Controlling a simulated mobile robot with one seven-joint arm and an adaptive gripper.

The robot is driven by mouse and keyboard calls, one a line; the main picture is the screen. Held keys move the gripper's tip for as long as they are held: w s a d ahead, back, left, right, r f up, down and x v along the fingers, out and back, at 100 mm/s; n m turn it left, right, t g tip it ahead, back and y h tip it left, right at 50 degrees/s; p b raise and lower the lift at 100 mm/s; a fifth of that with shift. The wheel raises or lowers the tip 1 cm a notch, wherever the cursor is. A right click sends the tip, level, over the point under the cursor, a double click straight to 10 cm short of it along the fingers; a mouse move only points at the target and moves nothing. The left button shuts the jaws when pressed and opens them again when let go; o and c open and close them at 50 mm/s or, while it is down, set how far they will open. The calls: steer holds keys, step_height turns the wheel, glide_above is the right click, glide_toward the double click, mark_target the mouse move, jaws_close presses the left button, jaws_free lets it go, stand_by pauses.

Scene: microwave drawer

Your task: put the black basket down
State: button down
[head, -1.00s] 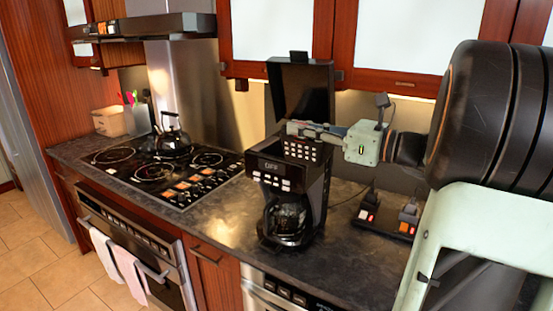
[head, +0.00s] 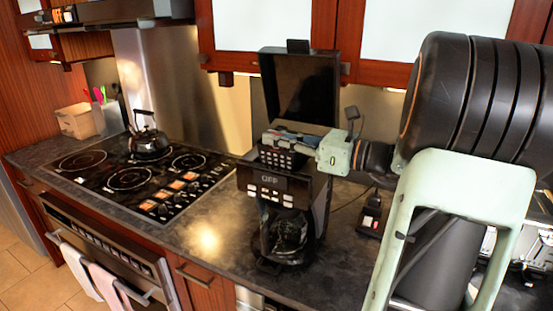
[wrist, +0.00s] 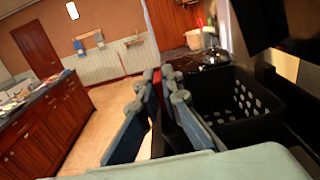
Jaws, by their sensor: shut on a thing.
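The black basket (head: 282,159), with rows of pale square holes, is at the open top of the black coffee machine (head: 322,200). It also shows in the wrist view (wrist: 239,105), beside and right of the fingers. My gripper (head: 278,137) reaches in from the right, with its blue-grey fingers shut on the basket. In the wrist view the fingers (wrist: 163,90) are close together by the basket's near edge. The machine's lid (head: 300,88) stands open behind. I cannot tell whether the basket touches the machine.
A glass carafe (head: 287,232) sits inside the machine. Left of it are a stovetop (head: 130,178) and a dark kettle (head: 148,143). Clear counter (head: 207,238) lies between stove and machine. Upper cabinets (head: 262,30) hang behind.

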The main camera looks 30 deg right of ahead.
mark_target(257, 151)
steer(key=shift+f, duration=2.2)
steer(key=shift+f, duration=0.2)
steer(key=c, duration=2.1)
jaws_free()
steer(key=shift+r, duration=0.1)
steer(key=shift+r, duration=0.2)
steer(key=b+v, duration=0.1)
steer(key=v, duration=1.1)
steer(key=shift+f+b, duration=0.1)
steer(key=shift+b, duration=0.25)
